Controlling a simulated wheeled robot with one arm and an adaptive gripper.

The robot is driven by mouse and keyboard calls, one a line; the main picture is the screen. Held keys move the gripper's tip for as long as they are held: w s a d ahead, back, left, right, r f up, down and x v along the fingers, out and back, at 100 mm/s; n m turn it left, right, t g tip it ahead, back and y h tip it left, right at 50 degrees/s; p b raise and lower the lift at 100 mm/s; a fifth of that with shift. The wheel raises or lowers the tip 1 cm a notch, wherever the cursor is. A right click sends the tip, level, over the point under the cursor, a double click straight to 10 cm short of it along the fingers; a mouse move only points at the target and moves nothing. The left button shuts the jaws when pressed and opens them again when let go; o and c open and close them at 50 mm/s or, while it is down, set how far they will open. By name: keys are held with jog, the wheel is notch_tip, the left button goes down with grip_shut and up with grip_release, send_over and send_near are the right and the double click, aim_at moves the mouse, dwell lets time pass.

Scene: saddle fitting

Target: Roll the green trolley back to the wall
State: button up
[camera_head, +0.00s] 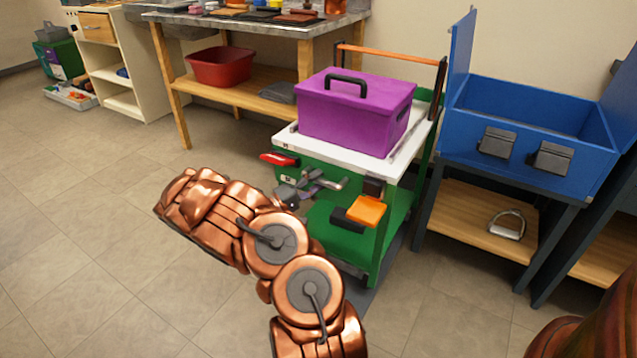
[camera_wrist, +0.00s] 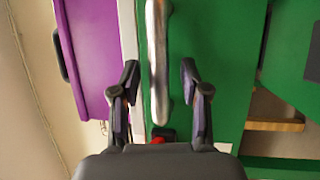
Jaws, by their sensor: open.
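The green trolley (camera_head: 345,235) has a white top (camera_head: 408,150) and an orange push bar (camera_head: 390,53) at its rear. It stands near the back wall, between the wooden workbench and a blue box. A purple toolbox (camera_head: 352,115) with a black handle sits on its top. In the wrist view, a silver bar handle (camera_wrist: 157,50) runs along the green front (camera_wrist: 218,45). My gripper (camera_wrist: 159,75) is open, with one finger on each side of the handle's lower part; contact is unclear. In the head view, my gripper (camera_head: 305,188) is at the trolley's front, partly hidden by my arm.
The workbench (camera_head: 305,62) with a red basin (camera_head: 221,67) stands left of the trolley. The blue box (camera_head: 525,135) on a dark-legged stand is close on the right. An orange block (camera_head: 367,210) sticks out at the trolley's front. The floor (camera_head: 110,220) at left is clear.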

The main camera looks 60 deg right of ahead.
jog(key=shift+s+d+r, duration=0.15)
jog(key=shift+s+d, duration=0.05)
jog(key=shift+d, duration=0.35)
grip_shut()
dwell(0.4)
